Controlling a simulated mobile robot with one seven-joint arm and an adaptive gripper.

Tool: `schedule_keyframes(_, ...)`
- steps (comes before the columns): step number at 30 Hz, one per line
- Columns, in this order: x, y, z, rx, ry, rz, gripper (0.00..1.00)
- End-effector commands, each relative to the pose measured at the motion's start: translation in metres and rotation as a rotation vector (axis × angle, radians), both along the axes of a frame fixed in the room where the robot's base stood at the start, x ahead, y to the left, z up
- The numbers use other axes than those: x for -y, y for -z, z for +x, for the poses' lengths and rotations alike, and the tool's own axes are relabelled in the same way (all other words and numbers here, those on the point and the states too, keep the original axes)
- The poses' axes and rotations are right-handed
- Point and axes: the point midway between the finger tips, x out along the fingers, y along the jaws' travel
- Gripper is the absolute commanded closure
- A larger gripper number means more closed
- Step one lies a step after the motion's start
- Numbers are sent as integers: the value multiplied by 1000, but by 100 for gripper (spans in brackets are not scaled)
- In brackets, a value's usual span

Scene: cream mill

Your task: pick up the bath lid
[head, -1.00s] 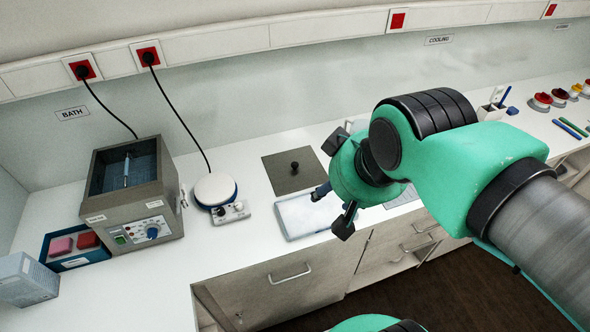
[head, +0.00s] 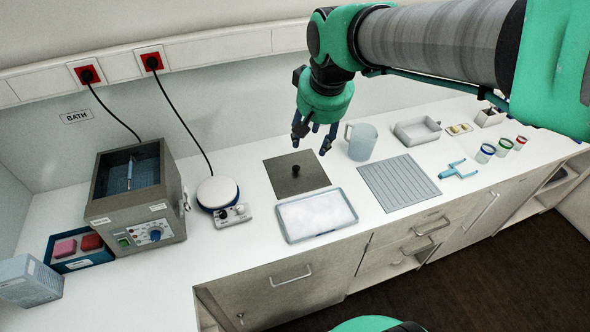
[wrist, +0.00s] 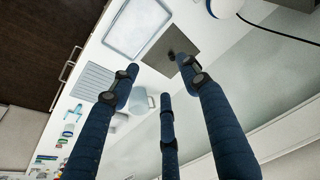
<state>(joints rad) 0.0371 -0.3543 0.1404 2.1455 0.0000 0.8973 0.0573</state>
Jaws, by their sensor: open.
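The bath lid, a flat grey square plate (head: 284,184) with a black knob (head: 295,170) in its middle, lies on the white counter behind a white tray. It also shows in the wrist view (wrist: 182,62), where a fingertip partly overlaps it near the knob. My gripper (head: 314,140) is open and empty, fingers pointing down, above and slightly behind the lid's right side. In the wrist view its dark blue fingers (wrist: 158,85) are spread apart. The bath (head: 140,205), a grey box with a dial and an open top, stands at the left with a thermometer-like rod in it.
A filled tray (head: 345,226) lies in front of the lid, a ribbed grey mat (head: 398,182) to its right. A translucent jug (head: 361,141) stands close right of my gripper. A round white-topped stirrer (head: 217,192) with a cord stands left of the lid.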

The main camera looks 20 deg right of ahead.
Motion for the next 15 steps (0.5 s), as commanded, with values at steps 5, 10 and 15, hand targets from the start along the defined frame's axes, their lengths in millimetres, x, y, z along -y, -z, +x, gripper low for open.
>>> schedule_keyframes(5, 6, 15, 45, -48, 23, 6, 54)
schedule_keyframes(10, 13, 35, 86, -89, 44, 11, 54)
schedule_keyframes(15, 21, 61, 125, -132, 68, 17, 54)
